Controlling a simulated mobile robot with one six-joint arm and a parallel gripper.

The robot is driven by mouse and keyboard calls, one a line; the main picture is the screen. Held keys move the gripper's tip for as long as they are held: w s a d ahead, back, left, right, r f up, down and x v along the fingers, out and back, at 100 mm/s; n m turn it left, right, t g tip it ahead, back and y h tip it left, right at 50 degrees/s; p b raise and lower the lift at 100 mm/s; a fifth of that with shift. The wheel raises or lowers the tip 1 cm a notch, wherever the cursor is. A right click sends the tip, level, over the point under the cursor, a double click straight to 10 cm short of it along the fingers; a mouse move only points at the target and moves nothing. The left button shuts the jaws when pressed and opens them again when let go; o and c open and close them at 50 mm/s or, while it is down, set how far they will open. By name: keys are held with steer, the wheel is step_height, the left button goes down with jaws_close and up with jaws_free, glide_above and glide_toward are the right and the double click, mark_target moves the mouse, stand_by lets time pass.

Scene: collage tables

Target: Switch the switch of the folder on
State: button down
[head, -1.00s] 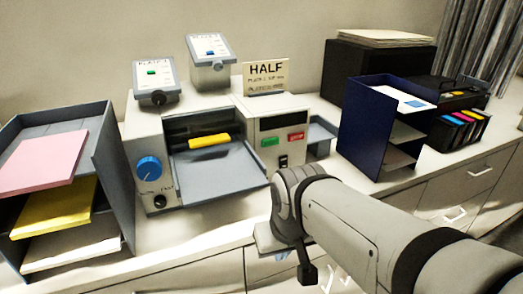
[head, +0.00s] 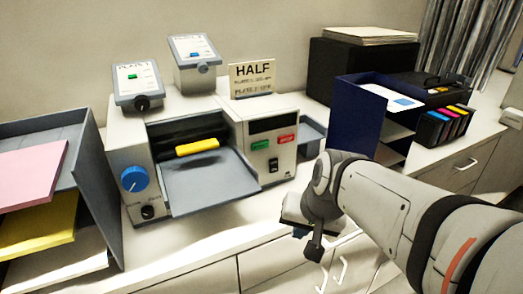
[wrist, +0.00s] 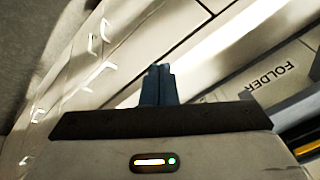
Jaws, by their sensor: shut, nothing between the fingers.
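The folder (head: 225,108) is a pale grey machine on the counter in the head view. Its front has a blue knob, a green button, a red button and a small black rocker switch (head: 273,165) below the green button. The switch's position is too small to tell. In the wrist view, part of the folder's top with the word FOLDER (wrist: 285,82) shows at the right. My gripper (wrist: 158,70) is shut and empty, its dark blue fingertips together over the counter edge, apart from the folder.
A paper rack (head: 95,165) with pink and yellow sheets stands at the left. A dark blue rack (head: 357,115) and a black printer (head: 345,75) stand at the right. Drawers with handles (head: 465,165) run below the counter (head: 190,240). The counter strip before the folder is clear.

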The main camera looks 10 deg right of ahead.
mark_target(274, 166)
steer(key=w+d+r+m+t, duration=0.2)
steer(key=w+m, duration=0.3)
steer(key=w, duration=0.2)
steer(key=w+d+r+m+t+y, duration=0.1)
steer(key=w+d+r+m+t, duration=0.1)
steer(key=w+m, duration=0.4)
steer(key=shift+w+r+p, duration=0.35)
steer(key=shift+w+r, duration=0.15)
steer(key=b+x, duration=0.1)
steer(key=x, duration=0.8)
steer(key=shift+w+a+f, duration=0.1)
steer(key=shift+w+f, duration=0.05)
steer(key=shift+f, duration=0.25)
steer(key=w, duration=0.1)
steer(key=w+a+p, duration=0.1)
steer(key=w, duration=0.1)
steer(key=shift+w+f, duration=0.1)
steer(key=shift+f, duration=0.05)
steer(key=shift+w+a+f, duration=0.1)
steer(key=shift+w, duration=0.35)
